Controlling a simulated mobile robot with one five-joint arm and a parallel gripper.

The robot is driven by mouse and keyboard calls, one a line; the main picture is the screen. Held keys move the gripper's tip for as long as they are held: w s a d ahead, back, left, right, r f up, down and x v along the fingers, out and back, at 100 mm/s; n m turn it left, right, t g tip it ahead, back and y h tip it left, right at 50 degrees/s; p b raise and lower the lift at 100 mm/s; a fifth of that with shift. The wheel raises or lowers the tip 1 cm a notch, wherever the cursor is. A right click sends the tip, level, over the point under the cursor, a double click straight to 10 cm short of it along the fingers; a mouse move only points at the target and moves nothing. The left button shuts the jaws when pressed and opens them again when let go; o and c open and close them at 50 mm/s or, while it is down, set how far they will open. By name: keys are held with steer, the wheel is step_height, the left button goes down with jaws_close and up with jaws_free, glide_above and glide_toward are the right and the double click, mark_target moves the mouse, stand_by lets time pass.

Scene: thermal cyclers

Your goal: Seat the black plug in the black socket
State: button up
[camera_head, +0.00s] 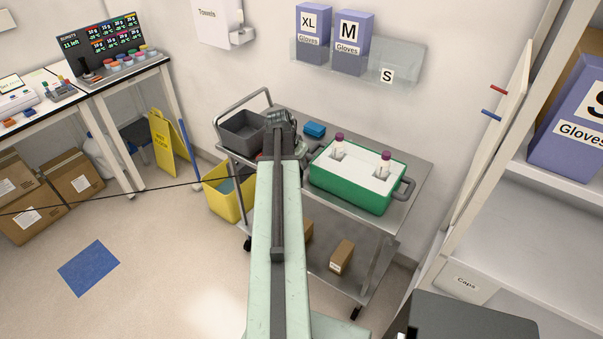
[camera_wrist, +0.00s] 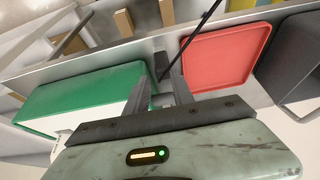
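My gripper (camera_wrist: 162,82) shows in the wrist view with its two dark fingers close together. A thin black cable (camera_wrist: 196,35) runs down from the top right to the fingertips, where they appear shut on its small dark end, the black plug (camera_wrist: 161,68). In the head view my gripper (camera_head: 281,121) is over the metal cart, left of the green box, and the plug cannot be made out. The black cable (camera_head: 120,193) stretches from the left edge to behind my arm. I cannot make out the black socket in either view.
The cart (camera_head: 405,202) holds a green box (camera_head: 345,190) with two capped tubes, a grey bin (camera_head: 240,133) and a blue item (camera_head: 314,130). A red tray (camera_wrist: 226,57) lies below my gripper. A shelf unit (camera_head: 560,220) stands right; open floor lies left.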

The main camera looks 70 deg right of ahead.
mark_target(302, 172)
steer(key=shift+f+b, duration=0.55)
steer(key=shift+f, duration=0.15)
steer(key=shift+s+a+b, duration=0.15)
steer(key=shift+s+b, duration=0.05)
steer(key=shift+b, duration=0.15)
steer(key=shift+s+a, duration=0.1)
steer(key=shift+a, duration=0.05)
steer(key=shift+f, duration=0.25)
steer(key=b+x, duration=0.1)
steer(key=x, duration=0.1)
steer(key=b+x, duration=0.2)
steer(key=w+b+x, duration=0.1)
steer(key=x, duration=0.1)
steer(key=shift+w+d+b, duration=0.1)
steer(key=shift+d+b, duration=0.2)
steer(key=shift+d, duration=0.2)
steer(key=shift+a, duration=0.2)
steer(key=shift+d+r, duration=0.1)
steer(key=shift+d, duration=0.15)
steer(key=shift+a+r, duration=0.1)
steer(key=shift+c, duration=0.7)
jaws_close()
